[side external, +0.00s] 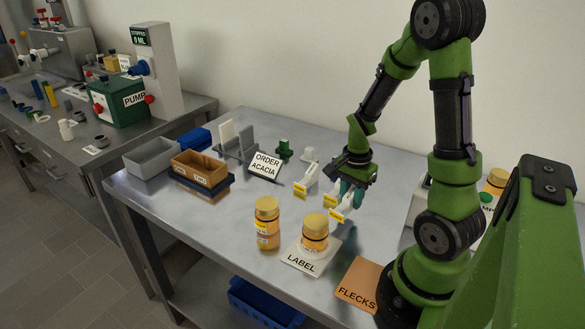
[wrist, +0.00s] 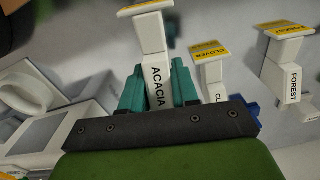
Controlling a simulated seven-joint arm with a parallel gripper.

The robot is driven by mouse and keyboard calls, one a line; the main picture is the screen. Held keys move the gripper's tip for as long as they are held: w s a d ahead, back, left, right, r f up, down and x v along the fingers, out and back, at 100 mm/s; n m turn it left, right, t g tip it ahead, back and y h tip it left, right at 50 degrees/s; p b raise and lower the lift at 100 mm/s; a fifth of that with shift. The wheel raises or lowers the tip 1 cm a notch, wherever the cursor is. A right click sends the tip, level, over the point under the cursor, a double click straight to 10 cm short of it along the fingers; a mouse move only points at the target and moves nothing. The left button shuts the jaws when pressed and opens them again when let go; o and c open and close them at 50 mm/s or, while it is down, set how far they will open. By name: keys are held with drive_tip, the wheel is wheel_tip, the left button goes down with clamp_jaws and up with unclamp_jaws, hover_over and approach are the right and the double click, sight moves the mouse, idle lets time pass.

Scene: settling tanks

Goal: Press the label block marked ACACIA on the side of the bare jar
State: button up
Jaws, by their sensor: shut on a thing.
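My gripper (side external: 352,190) points down at the row of label blocks. In the wrist view its teal fingers (wrist: 158,88) are shut on the white handle of the ACACIA block (wrist: 155,60). In the side view this block (side external: 342,212) shows at the fingertips, its yellow face towards the jars; whether it touches the table is unclear. An amber jar with a gold lid (side external: 315,236) stands upright on the white LABEL mat (side external: 299,261), with no yellow label visible on the side I see. The block is apart from it, behind and to its right.
The CLOVER block (wrist: 210,72) is close beside the held block, and the FOREST block (wrist: 286,72) is farther right in the wrist view. Another amber jar (side external: 267,226) stands left of the mat. An ORDER ACACIA sign (side external: 265,165) stands behind. The orange FLECKS mat (side external: 358,284) is in front.

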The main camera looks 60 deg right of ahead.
sight(339, 210)
drive_tip(key=shift+w+a, duration=0.15)
drive_tip(key=shift+a, duration=1)
drive_tip(key=shift+w+a, duration=0.15)
drive_tip(key=shift+a, duration=1)
drive_tip(key=shift+w+a, duration=0.1)
drive_tip(key=shift+a, duration=0.4)
drive_tip(key=shift+d, duration=0.1)
drive_tip(key=shift+s+d, duration=0.25)
drive_tip(key=shift+d, duration=1.2)
drive_tip(key=shift+s+d, duration=0.2)
drive_tip(key=shift+d, duration=1.25)
